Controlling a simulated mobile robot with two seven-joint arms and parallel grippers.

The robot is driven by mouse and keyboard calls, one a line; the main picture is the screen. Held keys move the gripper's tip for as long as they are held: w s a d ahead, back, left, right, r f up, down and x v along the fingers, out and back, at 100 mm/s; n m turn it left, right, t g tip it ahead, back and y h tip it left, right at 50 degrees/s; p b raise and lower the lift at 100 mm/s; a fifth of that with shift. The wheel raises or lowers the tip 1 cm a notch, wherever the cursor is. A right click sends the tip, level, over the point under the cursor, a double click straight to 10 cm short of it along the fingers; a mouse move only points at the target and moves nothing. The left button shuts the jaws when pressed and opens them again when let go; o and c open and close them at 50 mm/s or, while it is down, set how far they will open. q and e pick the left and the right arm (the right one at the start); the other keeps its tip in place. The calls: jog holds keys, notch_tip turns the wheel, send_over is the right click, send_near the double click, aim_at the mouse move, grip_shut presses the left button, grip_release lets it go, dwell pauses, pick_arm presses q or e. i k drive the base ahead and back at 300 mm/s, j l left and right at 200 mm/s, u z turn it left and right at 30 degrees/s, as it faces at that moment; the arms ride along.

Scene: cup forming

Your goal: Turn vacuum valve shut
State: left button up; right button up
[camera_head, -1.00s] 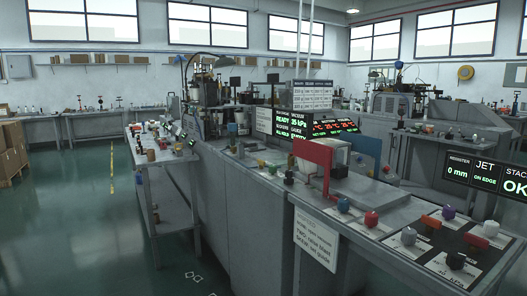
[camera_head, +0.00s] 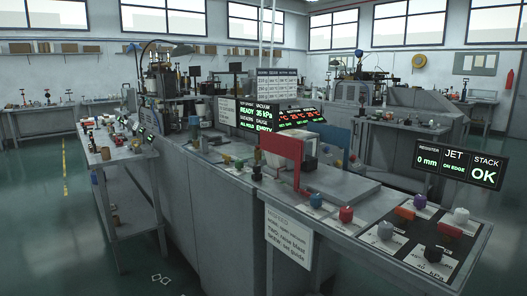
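Neither of my grippers is in view. A control panel (camera_head: 398,258) on the near right of the grey machine bench carries several coloured knobs and handles. A black knob (camera_head: 433,254) stands at its front edge beside a label that seems to read 40 kPa. Two orange-red handles (camera_head: 405,213) (camera_head: 450,230) lie across the dark part, with a grey knob (camera_head: 385,230), a purple knob (camera_head: 419,201) and a white knob (camera_head: 461,215) around them. I cannot tell which is the vacuum valve. The vacuum display (camera_head: 257,115) reads READY 35 kPa.
A red bracket (camera_head: 282,150) rises from the bench, with blue (camera_head: 316,200) and red (camera_head: 346,214) knobs nearby. A floating status board (camera_head: 458,165) shows STACK OK. A grey side table (camera_head: 118,157) with small items stands left; the green floor (camera_head: 50,230) there is open.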

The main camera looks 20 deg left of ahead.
aim_at(227, 159)
jog(key=i+j+z, duration=0.25)
jog(key=j, duration=0.15)
jog(key=j+z, duration=0.55)
jog(key=j, duration=0.8)
jog(key=j+z, duration=0.2)
jog(key=j, duration=2.6)
